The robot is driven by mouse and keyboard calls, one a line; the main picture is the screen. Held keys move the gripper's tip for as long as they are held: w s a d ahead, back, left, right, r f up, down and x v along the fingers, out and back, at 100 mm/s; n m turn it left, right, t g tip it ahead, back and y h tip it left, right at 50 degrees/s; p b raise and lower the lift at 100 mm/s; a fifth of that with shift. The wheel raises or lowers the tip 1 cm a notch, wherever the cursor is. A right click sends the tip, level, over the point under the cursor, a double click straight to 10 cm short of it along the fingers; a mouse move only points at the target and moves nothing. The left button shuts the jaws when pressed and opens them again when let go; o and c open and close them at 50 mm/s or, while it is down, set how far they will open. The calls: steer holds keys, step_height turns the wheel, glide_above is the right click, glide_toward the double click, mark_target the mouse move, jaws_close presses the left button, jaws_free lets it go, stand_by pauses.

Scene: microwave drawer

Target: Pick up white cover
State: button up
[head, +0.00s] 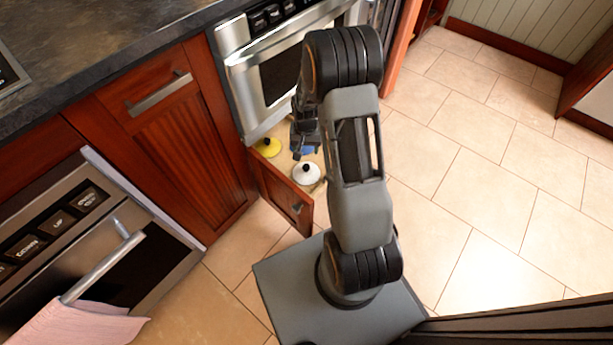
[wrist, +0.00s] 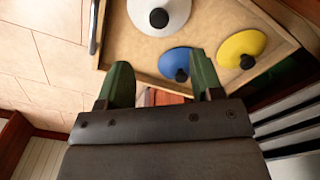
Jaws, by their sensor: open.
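The white cover (head: 306,174) is a round lid with a black knob, lying in an open wooden drawer (head: 301,213) under the microwave. In the wrist view the white cover (wrist: 172,14) is at the top, partly cut off by the frame edge. My gripper (head: 300,150) is above the drawer, up and left of the white cover in the head view. In the wrist view my gripper (wrist: 160,82) has its two green fingers apart with nothing between them. The white cover lies beyond the fingertips, not touched.
A yellow cover (wrist: 243,48) and a blue cover (wrist: 174,63) lie in the same drawer, the blue one close to my right finger. The drawer's wooden rim (wrist: 272,66) surrounds them. The microwave (head: 280,75) overhangs the drawer's back. Tiled floor (head: 470,180) is open at right.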

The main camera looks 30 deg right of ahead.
mark_target(306, 166)
step_height(306, 166, down, 6)
steer(key=shift+f+b, duration=0.2)
steer(key=shift+b, duration=0.75)
steer(key=shift+s+f+b, duration=0.1)
steer(key=shift+f+b, duration=1.45)
steer(key=shift+f, duration=1.15)
steer(key=shift+r, duration=0.1)
steer(key=c, duration=1)
